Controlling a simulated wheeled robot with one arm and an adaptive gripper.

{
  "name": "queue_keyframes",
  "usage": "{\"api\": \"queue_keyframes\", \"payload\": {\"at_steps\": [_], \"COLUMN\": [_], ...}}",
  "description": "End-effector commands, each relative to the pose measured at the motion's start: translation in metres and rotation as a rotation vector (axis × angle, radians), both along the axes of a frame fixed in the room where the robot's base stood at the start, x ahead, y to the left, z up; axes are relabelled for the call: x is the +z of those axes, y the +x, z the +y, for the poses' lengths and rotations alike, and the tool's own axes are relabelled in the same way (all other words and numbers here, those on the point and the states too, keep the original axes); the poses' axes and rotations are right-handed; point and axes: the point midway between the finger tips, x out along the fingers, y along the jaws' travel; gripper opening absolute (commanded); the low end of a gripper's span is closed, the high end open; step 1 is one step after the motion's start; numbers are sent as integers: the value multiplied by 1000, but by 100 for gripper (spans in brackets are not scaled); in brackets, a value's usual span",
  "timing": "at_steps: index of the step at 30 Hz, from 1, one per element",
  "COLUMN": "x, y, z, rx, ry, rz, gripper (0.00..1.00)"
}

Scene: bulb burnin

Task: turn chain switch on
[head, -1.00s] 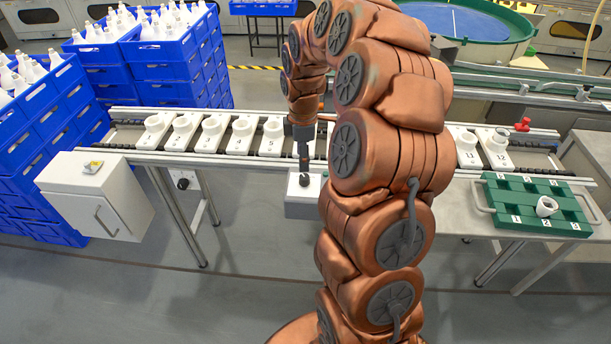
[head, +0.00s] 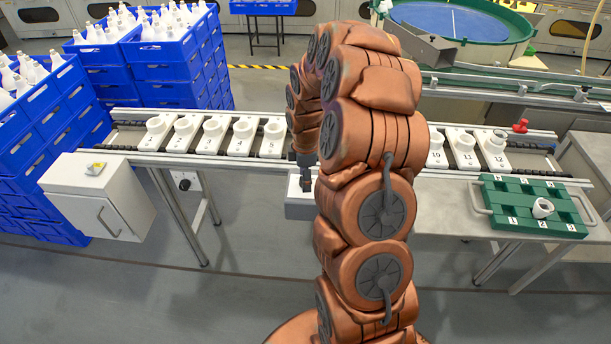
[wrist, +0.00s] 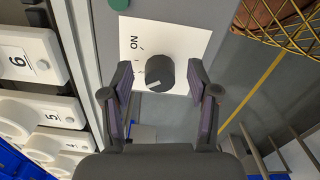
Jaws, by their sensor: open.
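The chain switch is a dark round knob (wrist: 160,72) on a white plate (wrist: 185,40) in the wrist view. The word ON is printed on the plate, up and left of the knob. A short pale mark shows on the knob's lower face, away from the word ON. My gripper (wrist: 159,80) is open, with one finger on each side of the knob and visible gaps between.
A conveyor carries numbered white socket holders (head: 240,137) behind the switch. A green button (wrist: 122,5) sits near the plate. A white cabinet (head: 95,195) stands at left, blue crates (head: 165,70) behind it, and a green tray (head: 530,205) at right.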

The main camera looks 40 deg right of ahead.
Motion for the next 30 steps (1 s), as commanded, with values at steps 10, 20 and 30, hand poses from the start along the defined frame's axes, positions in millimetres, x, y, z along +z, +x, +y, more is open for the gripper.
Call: {"api": "queue_keyframes", "payload": {"at_steps": [10, 20, 30], "x": [0, 0, -1], "y": [0, 0, 0], "z": [0, 0, 0], "rx": [0, 0, -27], "ry": [0, 0, -1], "rz": [-1, -1, -2], "gripper": [42, 8, 0]}}
